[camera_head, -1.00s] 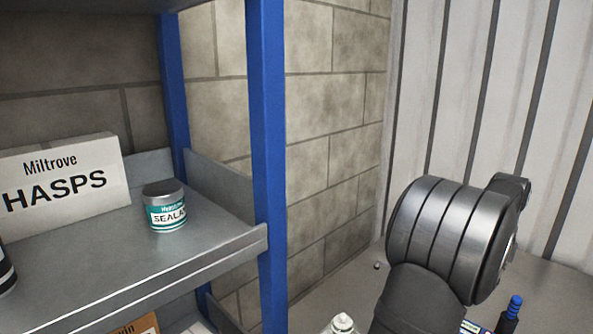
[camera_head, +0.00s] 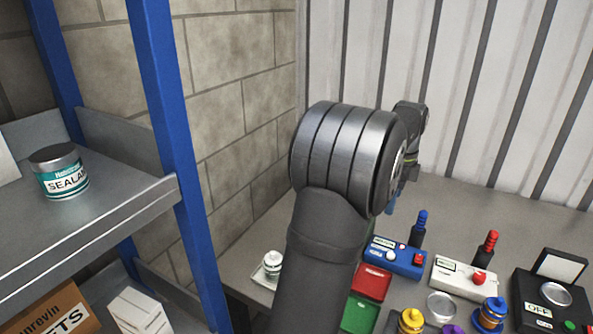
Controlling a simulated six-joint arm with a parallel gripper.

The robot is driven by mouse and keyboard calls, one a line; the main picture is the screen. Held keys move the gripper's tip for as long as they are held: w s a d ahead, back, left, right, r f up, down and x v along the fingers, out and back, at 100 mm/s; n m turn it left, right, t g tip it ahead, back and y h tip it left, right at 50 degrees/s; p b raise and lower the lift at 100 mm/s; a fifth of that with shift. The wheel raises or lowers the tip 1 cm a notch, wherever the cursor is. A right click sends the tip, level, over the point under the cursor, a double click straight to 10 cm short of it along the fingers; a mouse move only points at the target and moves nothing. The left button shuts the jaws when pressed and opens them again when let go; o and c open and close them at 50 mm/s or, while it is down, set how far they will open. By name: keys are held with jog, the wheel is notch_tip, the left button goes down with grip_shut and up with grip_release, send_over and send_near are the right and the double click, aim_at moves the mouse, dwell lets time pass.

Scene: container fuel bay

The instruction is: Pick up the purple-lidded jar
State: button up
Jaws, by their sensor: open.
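A purple lid (camera_head: 453,329) shows at the bottom edge of the picture, on the bench between two other jars; the rest of that jar is cut off by the frame. My gripper (camera_head: 393,200) hangs above the bench near the back wall, well behind and above the purple lid. It is small and partly hidden by my arm's thick dark joint. Its jaws are open, and I see nothing held in them.
Blue-posted shelving (camera_head: 170,130) stands far left.

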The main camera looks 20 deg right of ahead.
notch_tip(320, 180, up, 3)
jog(key=n+h, duration=0.4)
jog(key=n, duration=0.6)
send_over(456, 329)
jog(key=a, duration=0.5)
jog(key=x, duration=1.2)
jog(key=shift+s+d+f, duration=0.1)
jog(key=shift+s+d, duration=0.05)
jog(key=shift+s, duration=0.1)
jog(key=shift+h, duration=0.3)
jog(key=shift+w+x, duration=0.15)
jog(key=shift+x, duration=1.2)
jog(key=shift+w+x, duration=0.15)
jog(key=shift+x, duration=1.15)
jog(key=c, duration=1.1)
